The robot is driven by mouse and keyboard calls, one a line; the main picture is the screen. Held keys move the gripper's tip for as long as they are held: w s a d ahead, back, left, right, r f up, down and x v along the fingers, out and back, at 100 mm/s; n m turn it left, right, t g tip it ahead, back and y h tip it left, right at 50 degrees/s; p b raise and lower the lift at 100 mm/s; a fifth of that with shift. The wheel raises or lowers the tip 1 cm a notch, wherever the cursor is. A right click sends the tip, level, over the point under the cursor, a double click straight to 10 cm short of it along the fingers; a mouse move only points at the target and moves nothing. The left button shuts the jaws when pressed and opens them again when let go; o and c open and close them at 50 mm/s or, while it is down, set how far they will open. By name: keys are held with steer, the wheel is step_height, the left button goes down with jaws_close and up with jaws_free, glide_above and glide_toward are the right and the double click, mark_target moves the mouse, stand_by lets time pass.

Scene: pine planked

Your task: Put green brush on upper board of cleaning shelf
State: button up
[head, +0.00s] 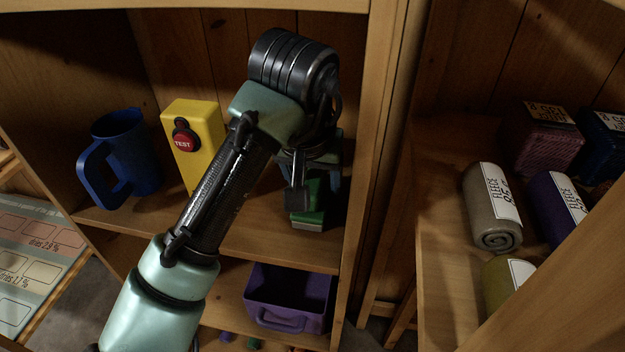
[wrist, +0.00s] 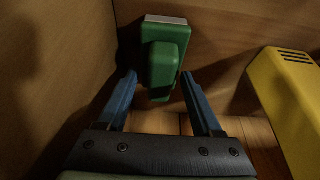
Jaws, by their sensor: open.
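The green brush (head: 311,212) stands on the upper visible board (head: 255,236) of the pine shelf, near its right side wall. A pale strip shows along one end of it. My gripper (wrist: 160,80) is open, and its two blue fingers point at the brush. In the wrist view the brush (wrist: 163,58) lies between and just beyond the fingertips, with a gap showing on the right. I cannot tell whether a finger touches it. In the head view my arm and wrist hide the upper part of the brush and most of the gripper.
A yellow box with a red TEST button (head: 198,145) and a blue jug (head: 121,155) stand left of the brush. A purple bin (head: 287,300) sits on the board below. The shelf wall is close beside my gripper. Rolled fleeces (head: 492,205) lie on another shelf at right.

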steer(key=shift+f+b, duration=0.15)
steer(key=shift+b, duration=0.3)
steer(key=shift+s+r, duration=0.1)
steer(key=shift+r, duration=0.5)
steer(key=s+a+p, duration=0.2)
steer(key=s, duration=1)
steer(key=shift+a, duration=0.2)
steer(key=shift+s, duration=0.1)
